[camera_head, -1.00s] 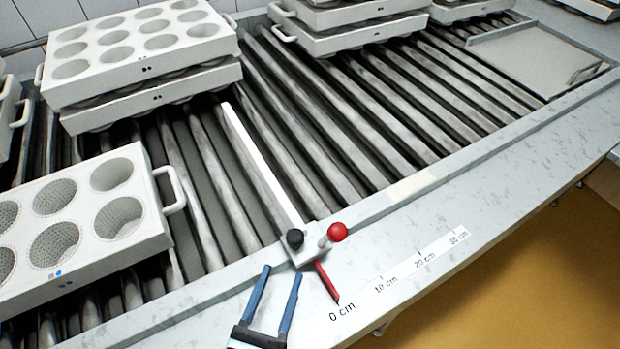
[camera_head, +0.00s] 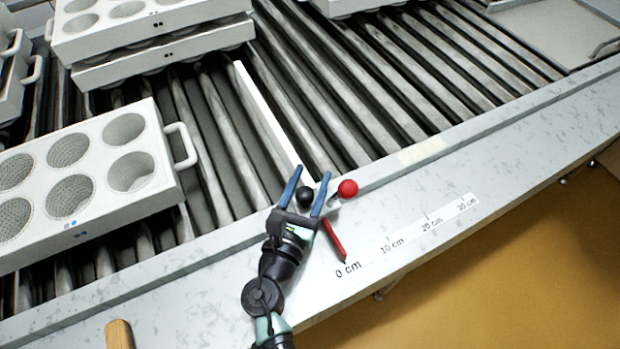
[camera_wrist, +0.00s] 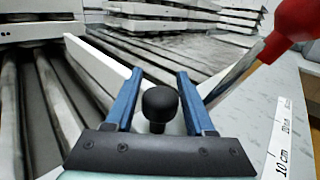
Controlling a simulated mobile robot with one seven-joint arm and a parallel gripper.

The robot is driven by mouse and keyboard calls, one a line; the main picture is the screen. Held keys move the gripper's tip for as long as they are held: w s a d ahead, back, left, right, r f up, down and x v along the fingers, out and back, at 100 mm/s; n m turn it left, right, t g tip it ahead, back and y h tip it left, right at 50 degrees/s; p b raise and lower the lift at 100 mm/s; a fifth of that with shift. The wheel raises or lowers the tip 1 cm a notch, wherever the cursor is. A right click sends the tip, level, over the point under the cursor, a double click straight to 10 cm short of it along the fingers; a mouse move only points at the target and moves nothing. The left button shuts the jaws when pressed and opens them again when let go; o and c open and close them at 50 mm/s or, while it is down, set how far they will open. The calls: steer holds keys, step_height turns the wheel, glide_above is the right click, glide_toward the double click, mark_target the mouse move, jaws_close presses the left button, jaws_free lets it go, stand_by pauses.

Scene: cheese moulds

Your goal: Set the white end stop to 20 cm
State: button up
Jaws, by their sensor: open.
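The white end stop (camera_head: 268,115) is a long white bar lying across the rollers. At its near end are a black knob (camera_head: 305,197) and a lever with a red ball (camera_head: 348,188). Its red pointer (camera_head: 334,241) is at the 0 cm mark of the white scale (camera_head: 420,229) on the ledge. My gripper (camera_head: 309,178) is open, its blue fingers reaching to either side of the black knob. In the wrist view the black knob (camera_wrist: 160,104) stands between the open fingers, apart from both. The red ball (camera_wrist: 296,20) is right of the fingers there.
A white mould block (camera_head: 85,185) with round cups lies on the rollers at left. Stacked moulds (camera_head: 160,45) stand behind it. The rollers right of the bar are clear up to a grey plate (camera_head: 555,30). A wooden handle (camera_head: 119,334) shows at bottom left.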

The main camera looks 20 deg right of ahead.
jaws_close()
stand_by(1.4)
